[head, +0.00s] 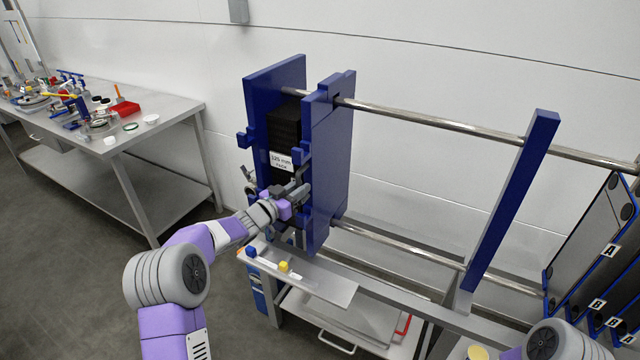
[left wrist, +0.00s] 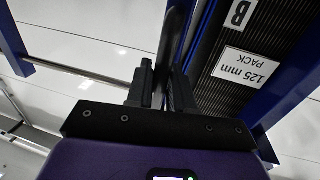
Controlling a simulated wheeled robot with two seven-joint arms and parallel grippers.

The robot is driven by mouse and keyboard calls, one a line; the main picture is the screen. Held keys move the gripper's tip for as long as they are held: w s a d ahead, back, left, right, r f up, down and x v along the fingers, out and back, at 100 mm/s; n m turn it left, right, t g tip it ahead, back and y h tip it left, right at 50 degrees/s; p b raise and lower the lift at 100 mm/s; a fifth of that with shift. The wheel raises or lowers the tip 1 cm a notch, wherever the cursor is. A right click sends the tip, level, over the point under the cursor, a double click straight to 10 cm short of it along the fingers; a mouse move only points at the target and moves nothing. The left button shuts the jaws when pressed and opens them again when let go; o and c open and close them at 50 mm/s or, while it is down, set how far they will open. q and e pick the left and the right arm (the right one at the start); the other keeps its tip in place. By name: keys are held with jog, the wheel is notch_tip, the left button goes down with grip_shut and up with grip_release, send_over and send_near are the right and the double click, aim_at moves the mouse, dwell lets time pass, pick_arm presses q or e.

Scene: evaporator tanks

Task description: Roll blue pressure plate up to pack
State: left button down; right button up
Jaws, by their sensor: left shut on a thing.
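The blue pressure plate (head: 331,155) stands upright on two steel rails, just to the right of the dark pack (head: 284,128) with its "125 mm PACK" label. I cannot tell whether plate and pack touch. The labelled pack also shows in the left wrist view (left wrist: 245,68). My left gripper (head: 298,196) is at the plate's near edge, in front of the pack. In the left wrist view its fingers (left wrist: 161,88) are shut on a grey handle bar at the plate. My right gripper is out of view; only part of that arm shows at bottom right.
The upper rail (head: 430,122) and lower rail (head: 400,258) run right to a narrow blue upright (head: 512,200). Dark lettered plates (head: 600,245) stand at far right. A cluttered bench (head: 165,115) stands at left.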

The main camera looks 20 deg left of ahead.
pick_arm(q)
jog(key=a, duration=0.1)
jog(key=a+p, duration=0.1)
jog(key=a, duration=0.1)
jog(key=shift+w+a+r, duration=0.15)
jog(key=shift+w+a, duration=0.15)
jog(key=shift+w, duration=0.1)
jog(key=c, duration=1.4)
grip_release()
jog(key=shift+o, duration=1.2)
